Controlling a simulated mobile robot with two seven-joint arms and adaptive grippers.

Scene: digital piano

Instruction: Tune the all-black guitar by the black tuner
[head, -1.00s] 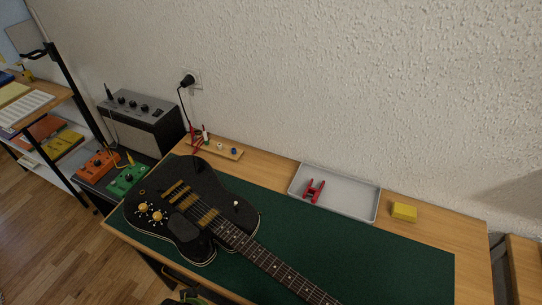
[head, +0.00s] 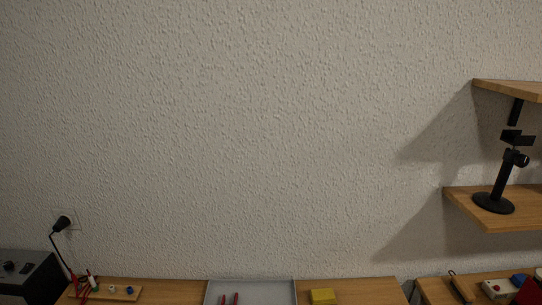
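The all-black guitar is out of view now. I cannot pick out the black tuner for certain. A black stand (head: 502,185) with a round base and a clamp-like head stands on the lower wall shelf at the right. A small dark object (head: 460,287) lies on the wooden surface at the bottom right, too small to identify. Neither of my grippers is in view.
A grey tray (head: 267,287) holding a red-handled tool (head: 229,299) and a yellow block (head: 322,296) sit along the bench's back edge (head: 365,291). An amplifier (head: 35,277) is at the lower left. The lower wall shelf (head: 512,213) juts out at right.

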